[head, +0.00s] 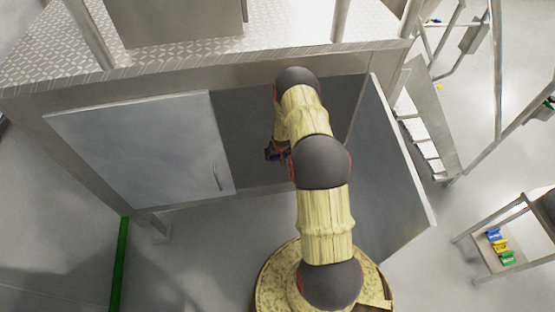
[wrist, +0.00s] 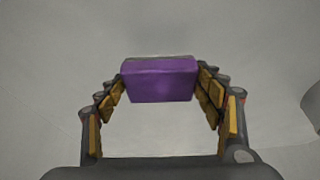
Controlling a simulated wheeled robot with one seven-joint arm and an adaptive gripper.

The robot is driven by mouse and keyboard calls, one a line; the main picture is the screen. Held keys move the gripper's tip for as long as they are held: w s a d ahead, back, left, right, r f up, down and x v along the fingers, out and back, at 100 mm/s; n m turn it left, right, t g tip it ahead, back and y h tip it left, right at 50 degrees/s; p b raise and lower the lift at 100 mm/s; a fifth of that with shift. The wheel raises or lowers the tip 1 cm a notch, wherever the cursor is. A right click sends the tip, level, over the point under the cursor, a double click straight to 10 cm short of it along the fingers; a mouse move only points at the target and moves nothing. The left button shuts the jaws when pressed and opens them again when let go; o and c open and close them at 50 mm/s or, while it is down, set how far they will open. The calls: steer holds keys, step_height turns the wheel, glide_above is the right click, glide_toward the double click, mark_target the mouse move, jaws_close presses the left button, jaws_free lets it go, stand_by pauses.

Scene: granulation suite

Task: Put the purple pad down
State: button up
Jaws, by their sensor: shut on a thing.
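The purple pad (wrist: 160,82) is a small block seen in the wrist view, upper middle, with a grey strip along its top edge. My gripper (wrist: 160,90) is shut on it, one finger at each short end. In the head view my gripper (head: 276,154) is small, dark and mostly hidden by my arm, in front of the cabinet opening. Behind the pad in the wrist view is a plain grey surface. I cannot tell how far it is from the pad.
The metal cabinet has a closed left door (head: 140,150) and an open right door (head: 385,165) swung outward. Its dark interior (head: 245,125) lies between them. Steps (head: 425,125) stand to the right. A low cart (head: 505,262) holds blue, yellow and green items.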

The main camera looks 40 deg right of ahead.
mark_target(277, 157)
steer(key=shift+w+f+b, duration=0.15)
steer(key=shift+f+b, duration=0.1)
steer(key=shift+f, duration=0.65)
steer(key=shift+w+f+b, duration=0.1)
steer(key=shift+f+b, duration=0.15)
steer(key=shift+f, duration=0.6)
steer(key=shift+f, duration=0.1)
steer(key=o, duration=1.2)
steer(key=shift+o, duration=0.6)
steer(key=shift+r, duration=0.3)
steer(key=p+v, duration=0.3)
steer(key=v, duration=0.8)
steer(key=shift+s+r+p, duration=0.2)
steer(key=shift+r+p, duration=0.05)
steer(key=shift+p, duration=0.05)
steer(key=shift+a, duration=0.1)
